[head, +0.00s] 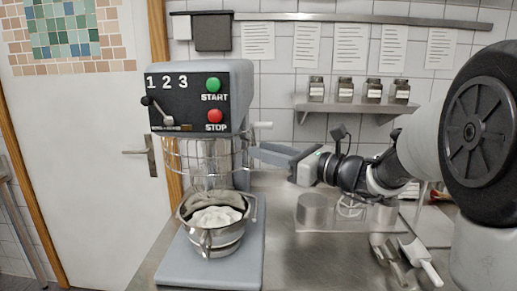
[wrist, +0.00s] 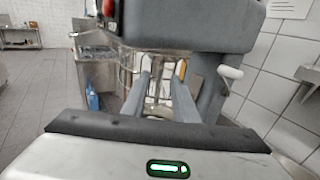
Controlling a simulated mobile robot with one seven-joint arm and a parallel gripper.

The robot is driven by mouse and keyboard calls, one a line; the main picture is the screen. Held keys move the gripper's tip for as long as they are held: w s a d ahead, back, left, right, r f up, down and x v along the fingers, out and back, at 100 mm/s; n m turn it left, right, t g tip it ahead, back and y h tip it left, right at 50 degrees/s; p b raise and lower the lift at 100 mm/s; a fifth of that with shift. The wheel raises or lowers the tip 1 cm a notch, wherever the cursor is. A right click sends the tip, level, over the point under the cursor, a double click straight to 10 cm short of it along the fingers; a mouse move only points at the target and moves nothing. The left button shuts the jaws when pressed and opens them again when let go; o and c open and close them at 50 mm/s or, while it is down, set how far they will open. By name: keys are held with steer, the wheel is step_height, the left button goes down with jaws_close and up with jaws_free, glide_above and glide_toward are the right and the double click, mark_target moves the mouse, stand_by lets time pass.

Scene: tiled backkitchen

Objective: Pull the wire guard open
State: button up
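The wire guard (head: 205,155) is a cage of thin metal bars under the mixer head (head: 205,95). It curves around the front above the bowl (head: 215,240) and looks closed. In the wrist view some of its bars (wrist: 127,72) show left of my fingers. My gripper (head: 257,151) is at the guard's right side, pointing left. In the wrist view my gripper (wrist: 162,78) has its two fingers apart, with metal parts of the mixer visible beyond the gap. I cannot tell whether a finger touches a guard bar. No grip on the guard is visible.
The bowl holds white contents. A pale side handle (head: 262,125) sticks out of the mixer just above my gripper; it also shows in the wrist view (wrist: 230,72). Scoops (head: 420,260) and metal containers (head: 312,210) lie on the counter to the right. A shelf (head: 355,107) holds jars.

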steer(key=shift+x, duration=1.2)
jaws_close()
stand_by(0.6)
